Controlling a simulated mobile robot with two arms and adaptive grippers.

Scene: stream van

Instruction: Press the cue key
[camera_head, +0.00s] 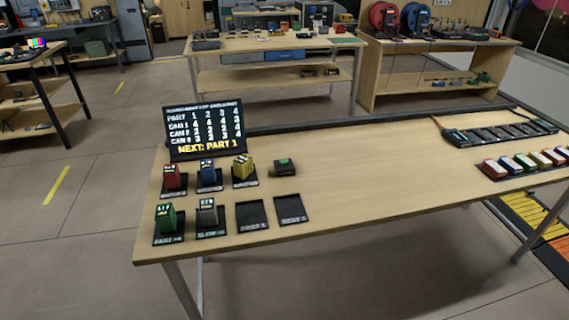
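A small dark box with a green top (285,167) sits on the wooden table, right of the yellow block; it looks like the cue key, but I see no readable label on it. A black display (205,130) stands upright at the table's back left. It shows a grid of white numbers with PART and CAM headings, and a yellow bottom line that seems to end in PART 1. Neither of my grippers is in the head view, and nothing touches the box.
Red (172,177), blue (209,174), yellow (243,168), green (167,218) and grey (207,213) blocks stand on dark labelled mats. Two mats (250,215) (291,208) are empty. A black slotted rack (500,133) and a row of coloured blocks (525,161) lie at right. The table's middle (375,170) is clear.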

